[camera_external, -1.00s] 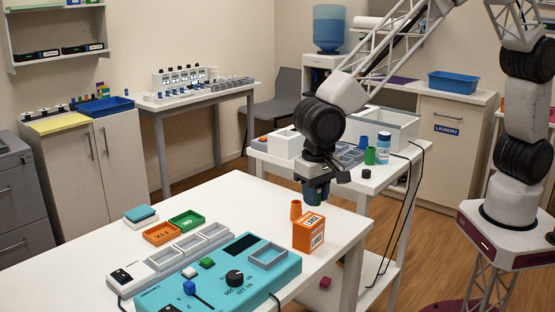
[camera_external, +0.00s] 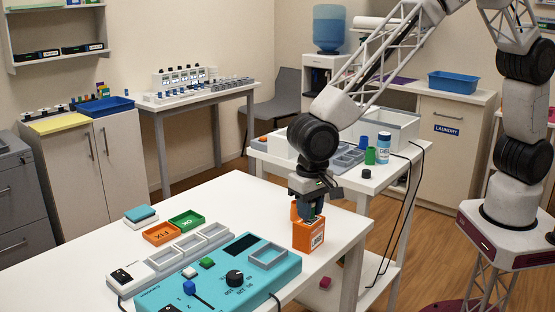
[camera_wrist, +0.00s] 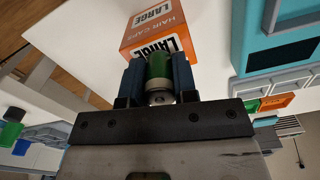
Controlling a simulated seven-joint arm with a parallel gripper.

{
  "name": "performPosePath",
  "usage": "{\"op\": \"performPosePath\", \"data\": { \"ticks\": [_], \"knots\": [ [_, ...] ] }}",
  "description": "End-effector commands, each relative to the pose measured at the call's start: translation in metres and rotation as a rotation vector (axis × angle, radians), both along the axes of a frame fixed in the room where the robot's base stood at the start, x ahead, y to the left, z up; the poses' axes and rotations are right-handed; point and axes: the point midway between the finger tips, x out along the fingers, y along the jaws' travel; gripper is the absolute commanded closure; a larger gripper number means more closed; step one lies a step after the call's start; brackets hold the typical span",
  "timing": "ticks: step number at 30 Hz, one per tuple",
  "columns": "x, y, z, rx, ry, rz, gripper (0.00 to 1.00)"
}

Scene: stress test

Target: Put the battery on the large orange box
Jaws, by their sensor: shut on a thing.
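The large orange box (camera_external: 308,236), with white label panels, stands at the right edge of the white table. In the wrist view it (camera_wrist: 152,28) lies just beyond my fingertips, with "LARGE" printed on it. My gripper (camera_external: 309,212) points down directly over the box. In the wrist view my gripper (camera_wrist: 159,72) is shut on the battery (camera_wrist: 159,68), a green cylinder with a silver metal end, held between two dark blue fingers. The battery's far end is close to the box; I cannot tell whether it touches.
A teal console (camera_external: 225,280) with knobs and several grey trays lies to the left. An orange tray (camera_external: 161,233) and a green tray (camera_external: 187,221) stand farther back.

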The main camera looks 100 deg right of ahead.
Motion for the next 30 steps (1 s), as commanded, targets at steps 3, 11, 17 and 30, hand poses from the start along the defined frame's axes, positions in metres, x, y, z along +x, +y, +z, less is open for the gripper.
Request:
{"op": "performPosePath", "data": {
  "ticks": [3, 11, 17, 30],
  "knots": [
    [0.0001, 0.0001, -0.0013, 0.001, -0.001, 0.000, 0.97],
    [-0.0001, -0.0001, -0.0024, 0.000, 0.000, 0.000, 0.97],
    [-0.0001, -0.0001, -0.0042, 0.000, 0.000, 0.000, 0.58],
    [0.0000, 0.0000, -0.0022, 0.000, 0.000, 0.000, 0.48]
  ]
}}
